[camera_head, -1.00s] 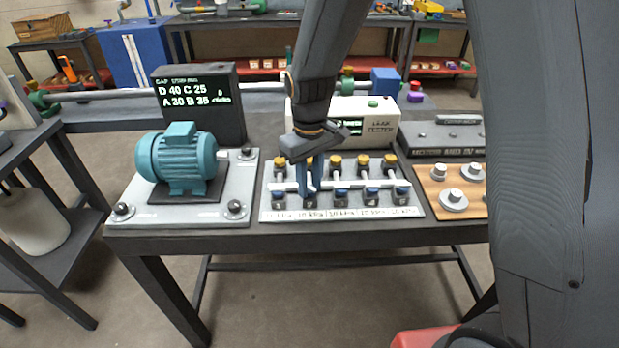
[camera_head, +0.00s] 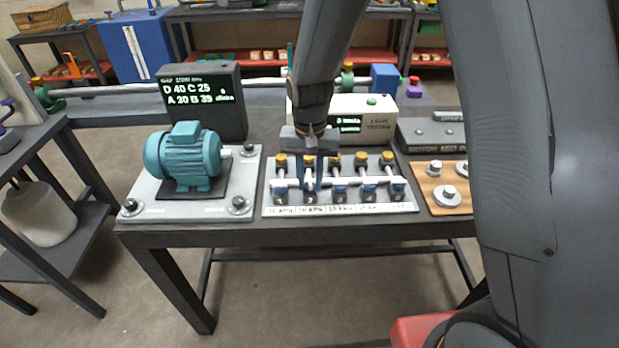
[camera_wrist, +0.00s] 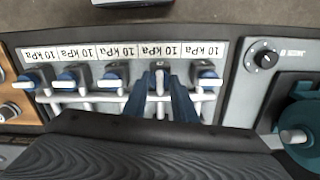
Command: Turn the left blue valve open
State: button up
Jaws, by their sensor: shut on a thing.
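A manifold (camera_head: 268,207) with a row of several valves stands on the bench in the head view. The leftmost blue valve (camera_head: 280,187) is free of the gripper. My gripper (camera_head: 312,183) points down at the second valve from the left. In the wrist view the row appears upside down. There my gripper (camera_wrist: 160,98) has its blue fingers on both sides of the second valve's lever (camera_wrist: 160,80), shut on it. The leftmost valve (camera_wrist: 208,77) shows there to the right of the fingers, its pale lever crosswise. The fingers partly hide the held valve.
A teal motor (camera_head: 185,155) on a grey plate stands left of the manifold. A dark display box (camera_head: 205,100) and a leak tester (camera_head: 365,118) stand behind. A wooden board with metal discs (camera_head: 447,195) lies to the right.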

aim_at(310, 185)
jog(key=shift+m, duration=0.3)
jog(key=o, duration=1)
jog(key=shift+o, duration=0.2)
jog(key=shift+r+b, duration=0.8)
jog(key=shift+r, duration=3.1)
jog(key=s+d+n+t, duration=0.1)
jog(key=s+d+n, duration=0.1)
jog(key=s+d, duration=1.2)
jog(key=shift+s+d+f+n, duration=0.15)
jog(key=shift+s+d+n, duration=0.1)
jog(key=shift+d+n, duration=0.2)
